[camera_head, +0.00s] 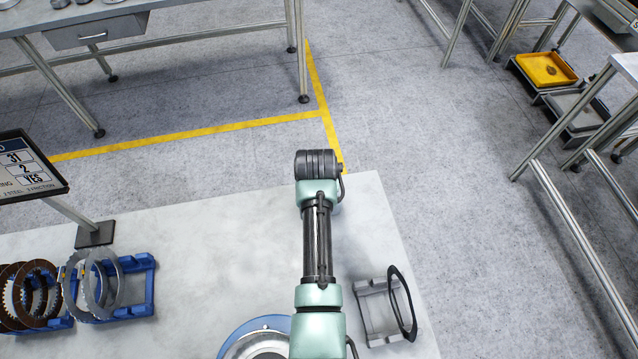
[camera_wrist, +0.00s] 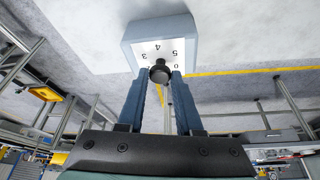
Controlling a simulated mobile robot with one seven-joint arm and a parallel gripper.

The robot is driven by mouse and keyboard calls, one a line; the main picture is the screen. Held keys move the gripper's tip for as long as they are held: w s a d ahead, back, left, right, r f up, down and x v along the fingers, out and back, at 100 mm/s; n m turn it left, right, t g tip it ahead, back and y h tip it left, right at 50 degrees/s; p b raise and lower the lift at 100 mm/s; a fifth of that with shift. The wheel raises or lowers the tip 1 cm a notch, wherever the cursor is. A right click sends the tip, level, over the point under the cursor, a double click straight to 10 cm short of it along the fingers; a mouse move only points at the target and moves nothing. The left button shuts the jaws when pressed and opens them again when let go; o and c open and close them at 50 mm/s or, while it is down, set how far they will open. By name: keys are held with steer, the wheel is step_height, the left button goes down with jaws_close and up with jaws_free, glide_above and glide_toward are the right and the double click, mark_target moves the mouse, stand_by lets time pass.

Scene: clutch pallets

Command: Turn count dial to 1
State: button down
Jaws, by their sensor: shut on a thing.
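The count dial is a pale grey-blue box (camera_wrist: 185,28) with a white face, at the top of the wrist view. A round black knob (camera_wrist: 159,69) sits at the near edge of the face. My gripper (camera_wrist: 159,77) has its two blue fingers on either side of the knob and is shut on it. I cannot tell which number the knob points to. The dial and my gripper do not show in the head view, where my arm reaches over the table.
On the pale table (camera_head: 200,240), a blue rack (camera_head: 150,285) with several clutch rings stands at left, under a display (camera_head: 25,165) reading 31, 2, YES. A grey rack (camera_head: 375,310) with a black ring (camera_head: 403,300) is at right.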

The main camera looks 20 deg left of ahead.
stand_by(0.5)
steer(key=c, duration=0.6)
jaws_free()
steer(key=b+v, duration=0.1)
steer(key=v, duration=1.2)
steer(key=shift+a, duration=0.1)
